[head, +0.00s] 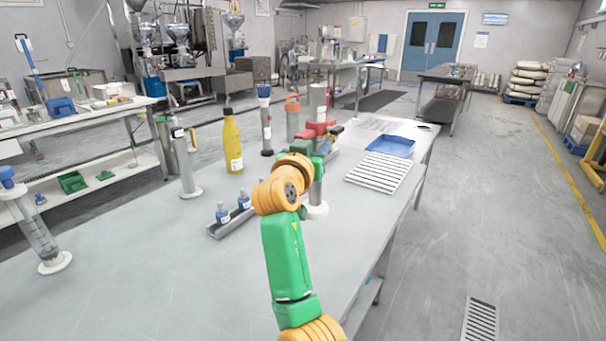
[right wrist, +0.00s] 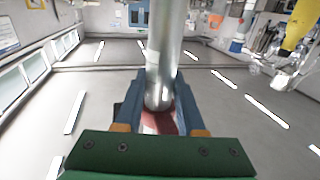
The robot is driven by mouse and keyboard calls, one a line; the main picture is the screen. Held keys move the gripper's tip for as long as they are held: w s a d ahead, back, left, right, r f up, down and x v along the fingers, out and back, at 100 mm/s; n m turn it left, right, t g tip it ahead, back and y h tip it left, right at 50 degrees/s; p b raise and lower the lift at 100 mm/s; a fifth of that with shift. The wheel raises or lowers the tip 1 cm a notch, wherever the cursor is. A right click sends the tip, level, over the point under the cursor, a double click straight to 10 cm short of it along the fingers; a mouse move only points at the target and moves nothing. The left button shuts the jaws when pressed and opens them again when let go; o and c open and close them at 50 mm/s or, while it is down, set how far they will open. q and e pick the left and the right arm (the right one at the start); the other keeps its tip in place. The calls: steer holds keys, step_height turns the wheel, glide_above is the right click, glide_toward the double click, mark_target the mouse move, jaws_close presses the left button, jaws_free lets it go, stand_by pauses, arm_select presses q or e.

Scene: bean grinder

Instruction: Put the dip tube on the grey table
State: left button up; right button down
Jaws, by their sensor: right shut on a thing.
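The dip tube (head: 318,103) is a grey metal cylinder, upright in the head view. My right gripper (head: 328,135) is shut on it; red parts show around the grip. In the right wrist view the tube (right wrist: 165,45) runs up from between the jaws (right wrist: 160,122). Below the gripper in the head view, a grey cylinder with a round white foot (head: 316,210) stands on the table; my arm hides part of it, and I cannot tell whether the tube is joined to it. The grey table (head: 130,275) fills the foreground. My left gripper is not in view.
A rack with small blue-capped bottles (head: 222,212), a yellow bottle (head: 233,145) and footed cylinders (head: 186,165) stand left of my arm. A white slatted rack (head: 378,174) and blue tray (head: 390,146) lie to the right.

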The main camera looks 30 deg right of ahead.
steer(key=f, duration=0.1)
steer(key=a+f, duration=0.1)
steer(key=f, duration=0.1)
steer(key=a+f, duration=0.1)
steer(key=f, duration=0.1)
steer(key=shift+s+f, duration=0.15)
steer(key=shift+f, duration=0.25)
steer(key=c, duration=0.5)
jaws_free()
